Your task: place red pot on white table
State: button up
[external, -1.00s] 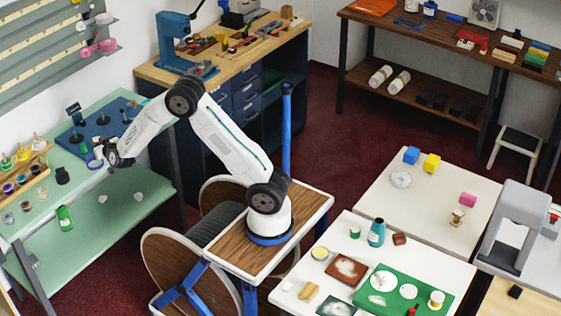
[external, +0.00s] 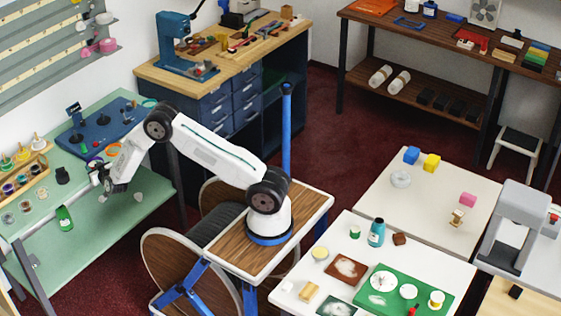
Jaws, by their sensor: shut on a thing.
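My gripper (external: 107,186) is at the left, at the front edge of the green table, with my arm stretched out to it. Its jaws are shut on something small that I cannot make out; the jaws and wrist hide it. I cannot pick out a red pot for certain. Two white tables are at the right: a nearer one (external: 290,274) and a farther one (external: 385,205). Both are well away from my gripper. A small red thing (external: 413,311) shows at the bottom edge of the nearer table, too cut off to identify.
The nearer white table carries a teal bottle (external: 376,233) and a green tray (external: 385,305). The farther one has a clear middle.

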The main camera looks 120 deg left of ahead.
send_over(79, 175)
jog(key=shift+f, duration=2.2)
jog(key=shift+f, duration=0.15)
jog(key=o, duration=0.8)
jog(key=shift+c, duration=0.2)
